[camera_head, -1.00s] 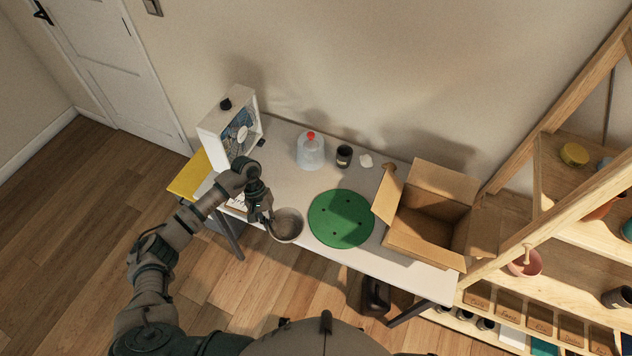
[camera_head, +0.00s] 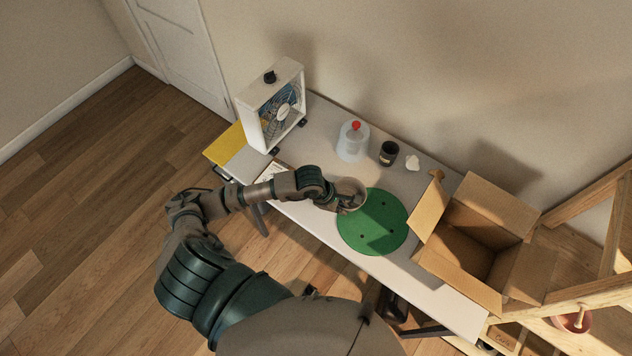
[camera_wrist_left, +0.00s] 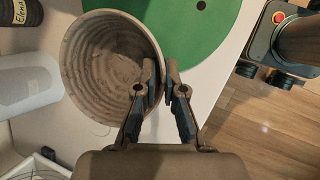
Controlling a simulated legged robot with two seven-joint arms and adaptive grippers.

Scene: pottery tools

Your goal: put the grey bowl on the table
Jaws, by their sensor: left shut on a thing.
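The grey bowl (camera_head: 351,188) is at the left edge of the green disc in the head view, partly hidden by my gripper. In the left wrist view the bowl (camera_wrist_left: 92,68) is seen from above, its ribbed inside empty. My left gripper (camera_head: 338,201) is shut on the bowl's rim, one finger inside and one outside, as the wrist view also shows (camera_wrist_left: 160,85). Whether the bowl touches the surface below cannot be told. The table (camera_head: 310,228) is pale with a long narrow top. My right gripper is not in view.
The green disc (camera_head: 378,232) lies beside the bowl. An open cardboard box (camera_head: 448,262) stands at the right end. A fan (camera_head: 262,125), a clear bottle with a red cap (camera_head: 353,148) and a dark jar (camera_head: 388,154) stand along the back. The table's front edge is close.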

